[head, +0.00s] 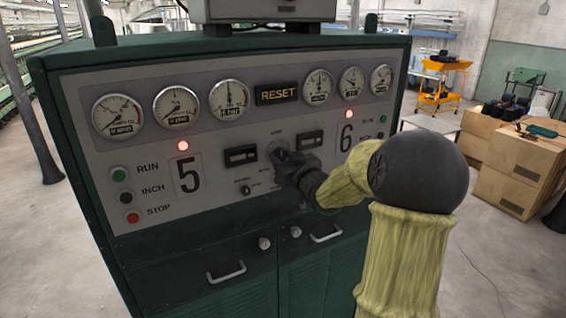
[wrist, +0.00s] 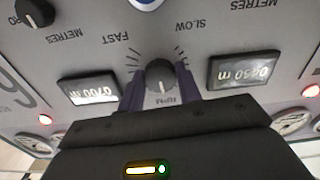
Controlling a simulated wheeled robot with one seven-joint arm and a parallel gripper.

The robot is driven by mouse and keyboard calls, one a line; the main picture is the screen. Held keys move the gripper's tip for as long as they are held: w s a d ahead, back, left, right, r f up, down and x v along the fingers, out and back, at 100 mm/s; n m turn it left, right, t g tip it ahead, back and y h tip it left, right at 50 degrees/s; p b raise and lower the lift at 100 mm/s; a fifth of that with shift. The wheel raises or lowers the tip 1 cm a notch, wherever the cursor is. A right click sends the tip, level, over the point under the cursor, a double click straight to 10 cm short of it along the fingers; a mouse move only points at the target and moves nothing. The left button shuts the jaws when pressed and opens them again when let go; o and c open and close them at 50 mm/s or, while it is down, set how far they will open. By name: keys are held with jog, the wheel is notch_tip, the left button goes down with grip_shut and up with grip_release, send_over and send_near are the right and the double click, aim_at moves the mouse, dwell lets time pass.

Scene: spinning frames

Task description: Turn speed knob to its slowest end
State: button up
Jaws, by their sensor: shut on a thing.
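The speed knob (wrist: 160,76) is a dark round knob, shown in the wrist view between my two purple fingers. The panel print is upside down in that view, with FAST at the knob's upper left, SLOW at its upper right and RPM below it. A thin pale mark shows on the knob's face; its exact pointing is hard to read. My gripper (wrist: 161,92) is shut on the knob, one finger on each side. In the head view my gripper (head: 284,160) reaches the middle of the control panel (head: 215,150) and hides the knob.
Two counter windows, one left (head: 241,155) and one right (head: 311,140), flank the knob closely. A smaller dark knob (wrist: 36,12) shows in the wrist view's corner. RUN, INCH and STOP buttons (head: 133,218) sit at the left. Cabinet handles (head: 226,272) stick out below.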

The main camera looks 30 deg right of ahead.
jog(key=n+b, duration=0.1)
jog(key=b, duration=0.1)
jog(key=n+b, duration=0.2)
jog(key=shift+f, duration=0.35)
jog(key=n+b, duration=0.2)
jog(key=b, duration=0.1)
jog(key=shift+n+b, duration=0.3)
jog(key=shift+n, duration=0.1)
jog(key=n+b, duration=0.3)
jog(key=b, duration=0.1)
jog(key=shift+n, duration=0.3)
jog(key=n+b, duration=0.3)
jog(key=shift+n, duration=0.3)
jog(key=n+b, duration=0.5)
jog(key=n, duration=0.1)
jog(key=shift+r, duration=0.1)
jog(key=n+b, duration=0.2)
jog(key=n, duration=0.2)
jog(key=shift+n+b, duration=1.05)
jog(key=shift+n, duration=0.55)
jog(key=shift+r, duration=0.1)
